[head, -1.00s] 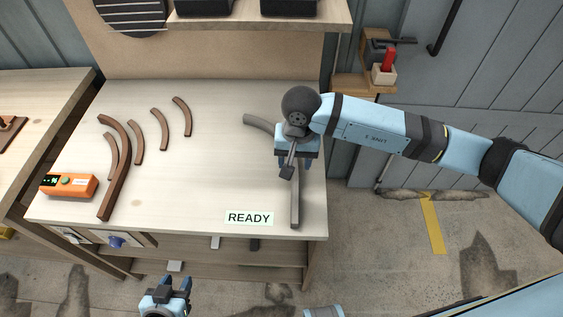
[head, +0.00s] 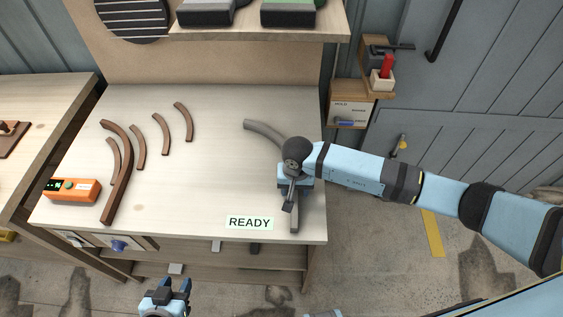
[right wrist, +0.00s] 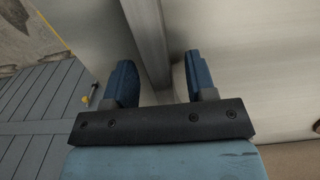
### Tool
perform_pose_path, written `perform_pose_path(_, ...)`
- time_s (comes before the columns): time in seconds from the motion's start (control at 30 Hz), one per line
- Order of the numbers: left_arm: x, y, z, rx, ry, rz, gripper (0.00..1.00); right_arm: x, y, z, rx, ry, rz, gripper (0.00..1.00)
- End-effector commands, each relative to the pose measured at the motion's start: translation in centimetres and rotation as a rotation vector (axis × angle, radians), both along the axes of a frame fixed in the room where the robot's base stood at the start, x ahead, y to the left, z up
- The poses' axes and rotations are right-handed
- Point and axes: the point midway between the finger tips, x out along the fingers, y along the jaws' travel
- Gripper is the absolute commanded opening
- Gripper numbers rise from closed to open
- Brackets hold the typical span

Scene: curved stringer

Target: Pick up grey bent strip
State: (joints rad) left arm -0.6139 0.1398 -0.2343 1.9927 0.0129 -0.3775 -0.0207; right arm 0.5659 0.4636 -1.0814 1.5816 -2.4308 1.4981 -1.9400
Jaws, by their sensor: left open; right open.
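The grey bent strip (head: 263,130) lies on the right part of the pale workbench, curving from the upper left down toward the front edge. My right gripper (head: 292,190) is over its middle and hides part of it in the head view. In the right wrist view the strip (right wrist: 147,38) runs between the two blue fingers of the right gripper (right wrist: 160,83), which are apart, with a gap visible on each side. My left gripper (head: 174,288) is open and empty in front of the bench, low in the head view.
Several brown curved strips (head: 122,165) lie on the left of the bench (head: 215,175). An orange device (head: 72,190) sits at its left front, and a READY label (head: 249,222) is at the front edge. The bench middle is clear.

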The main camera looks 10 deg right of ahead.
Motion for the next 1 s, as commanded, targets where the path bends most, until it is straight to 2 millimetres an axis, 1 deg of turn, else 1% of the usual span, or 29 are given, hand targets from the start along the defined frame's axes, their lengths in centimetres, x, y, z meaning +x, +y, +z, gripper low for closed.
perform_pose_path(0.1,0.0,0.0,0.1,0.000,0.000,0.000,0.43,0.0,0.0,-0.7,0.000,0.001,0.000,0.51)
perform_pose_path(0.3,0.0,0.0,0.1,0.000,0.000,0.000,0.43,0.0,0.0,-0.8,0.000,0.000,0.001,0.51)
perform_pose_path(0.37,0.0,0.0,0.1,0.000,0.000,0.000,0.43,0.0,0.0,-0.7,0.000,0.000,0.001,0.37)
perform_pose_path(0.4,0.0,0.0,0.1,-0.001,0.000,0.001,0.43,0.0,0.0,-0.7,0.000,0.000,0.001,0.28)
perform_pose_path(0.47,0.0,0.0,0.1,-0.001,0.000,0.001,0.43,0.0,0.0,-0.7,0.000,0.000,0.000,0.14)
perform_pose_path(0.5,0.0,0.0,0.1,-0.001,0.000,0.001,0.43,0.0,0.0,-0.7,0.000,0.000,0.000,0.05)
perform_pose_path(0.53,0.0,0.0,0.1,-0.001,0.000,0.001,0.43,0.0,0.0,-0.7,0.000,0.000,0.000,0.00)
perform_pose_path(0.87,0.0,-0.1,0.1,-0.002,-0.001,0.000,0.43,0.0,0.0,-0.5,0.001,-0.001,0.000,0.00)
perform_pose_path(1.0,0.0,-0.1,0.1,-0.002,-0.002,0.000,0.43,0.1,0.0,0.4,0.001,-0.003,0.000,0.00)
